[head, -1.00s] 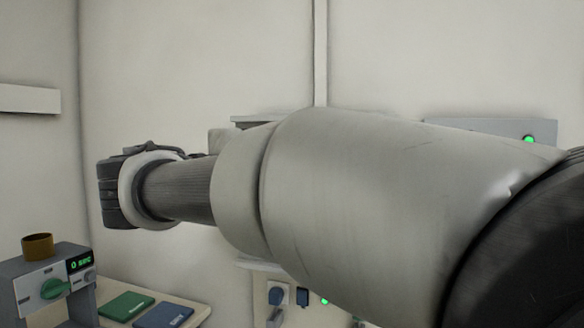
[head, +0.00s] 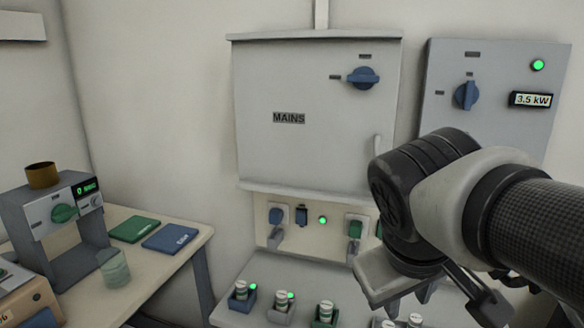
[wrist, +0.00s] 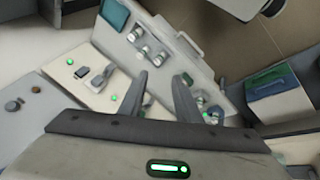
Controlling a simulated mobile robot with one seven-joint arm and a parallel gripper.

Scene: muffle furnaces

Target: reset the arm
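My arm reaches in from the right in the head view, bent so that the wrist points down. My gripper (head: 408,303) hangs in front of the lower right of the mains cabinet (head: 285,150) and above the shelf of small cylinders. In the wrist view both fingers of my gripper (wrist: 160,80) show dark and spread apart, with nothing between them. The gripper is open and empty. The wrist hides part of the switch strip and the right end of the shelf in the head view.
A panel marked 3.5 kW (head: 495,90) is on the wall at right. Several small cylinders stand in holders on the shelf (head: 260,318) below. A table (head: 195,240) at left bears a grey device (head: 60,230), a green book (head: 134,229) and a blue book (head: 170,236).

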